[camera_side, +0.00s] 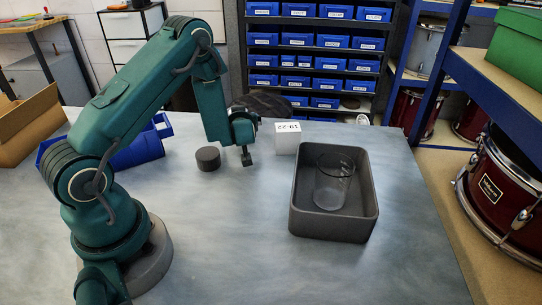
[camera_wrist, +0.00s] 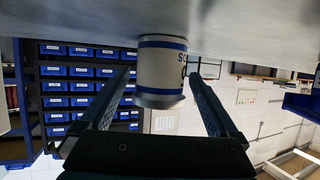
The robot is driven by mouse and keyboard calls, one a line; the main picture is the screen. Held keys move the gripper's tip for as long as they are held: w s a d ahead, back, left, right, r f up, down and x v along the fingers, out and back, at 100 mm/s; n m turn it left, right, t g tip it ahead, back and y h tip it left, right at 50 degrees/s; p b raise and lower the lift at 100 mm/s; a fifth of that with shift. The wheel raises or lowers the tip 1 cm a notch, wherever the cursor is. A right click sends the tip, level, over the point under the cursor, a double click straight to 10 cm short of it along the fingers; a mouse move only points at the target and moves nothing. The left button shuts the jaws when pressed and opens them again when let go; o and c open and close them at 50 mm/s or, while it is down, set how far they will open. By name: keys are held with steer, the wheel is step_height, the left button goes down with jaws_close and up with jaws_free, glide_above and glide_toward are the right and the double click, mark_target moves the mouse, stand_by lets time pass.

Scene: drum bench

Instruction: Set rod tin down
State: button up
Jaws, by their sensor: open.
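The tin (camera_wrist: 162,72), pale with blue bands and part of a dark label, stands against the bench surface in the wrist view, where the bench lies at the top. My gripper (camera_wrist: 162,77) is open there, with one finger on each side of the tin and gaps showing between fingers and tin. Whether the tin is between the tips or just beyond them is hard to tell. In the side view my gripper (camera_side: 246,158) points down, low over the bench. I cannot pick out the tin in that view.
A dark round block (camera_side: 208,158) sits just left of my gripper, and a white box (camera_side: 287,138) marked with numbers stands to its right. A grey tray (camera_side: 333,226) holds a clear glass beaker (camera_side: 333,183). A blue container (camera_side: 140,150) stands behind my arm. The front middle bench is clear.

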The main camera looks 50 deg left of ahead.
steer(key=v, duration=1.1)
steer(key=shift+s+d+r, duration=0.1)
steer(key=shift+d, duration=0.25)
steer(key=d+r+m+t+h, duration=0.1)
steer(key=d+r+m+h, duration=0.1)
steer(key=d+r+h, duration=0.3)
steer(key=w+d+r+m+t+h, duration=0.1)
steer(key=d+m+h, duration=0.15)
steer(key=d, duration=0.35)
steer(key=d+r+m+t+h, duration=0.1)
steer(key=d+r+m+h, duration=0.15)
steer(key=d+h, duration=0.3)
steer(key=s+m+g+y, duration=0.1)
steer(key=s+m+g, duration=0.2)
steer(key=s, duration=1.3)
steer(key=r+m, duration=0.1)
steer(key=m, duration=0.1)
steer(key=shift+a+m, duration=0.3)
steer(key=shift+a, duration=0.05)
